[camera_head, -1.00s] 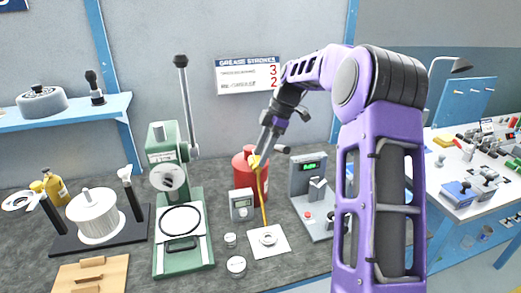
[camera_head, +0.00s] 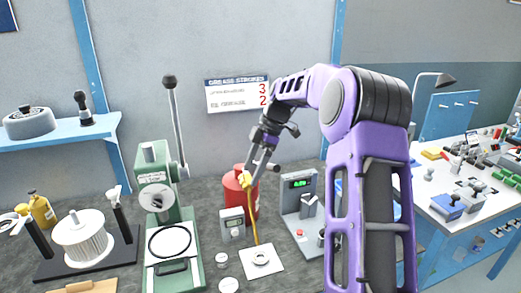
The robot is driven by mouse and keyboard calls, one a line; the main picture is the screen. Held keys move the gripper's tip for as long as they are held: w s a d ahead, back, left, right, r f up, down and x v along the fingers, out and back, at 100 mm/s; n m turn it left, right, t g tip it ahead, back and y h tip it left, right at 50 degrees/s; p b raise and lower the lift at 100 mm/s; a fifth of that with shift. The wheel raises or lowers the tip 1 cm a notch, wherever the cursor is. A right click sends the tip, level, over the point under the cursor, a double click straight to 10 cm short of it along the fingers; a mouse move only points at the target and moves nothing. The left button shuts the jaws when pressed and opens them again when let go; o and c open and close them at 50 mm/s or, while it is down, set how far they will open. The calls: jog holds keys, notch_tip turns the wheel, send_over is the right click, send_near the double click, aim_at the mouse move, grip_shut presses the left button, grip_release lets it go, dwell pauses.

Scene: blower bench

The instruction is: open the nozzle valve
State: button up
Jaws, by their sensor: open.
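A red canister (camera_head: 237,197) stands on the bench behind a small grey meter. A yellow nozzle piece (camera_head: 245,180) shows at its front, and a thin yellow line (camera_head: 254,222) runs from it down to a white square plate (camera_head: 274,262) with a ring on it. The nozzle valve itself is too small to make out apart from the yellow piece. My gripper (camera_head: 260,173) is open and points down just above and right of the yellow piece. Its fingers overlap the canister's top in the view, and I cannot tell whether they touch anything.
A grey device with a green display (camera_head: 299,183) stands close to the right of my gripper. A green press (camera_head: 165,205) with a tall lever stands to the left. The grey meter (camera_head: 232,222) and small round tins (camera_head: 228,285) are in front. The wall sign (camera_head: 237,94) is behind.

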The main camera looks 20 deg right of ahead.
jog(key=p+v, duration=0.1)
jog(key=v, duration=1.6)
jog(key=shift+a, duration=0.1)
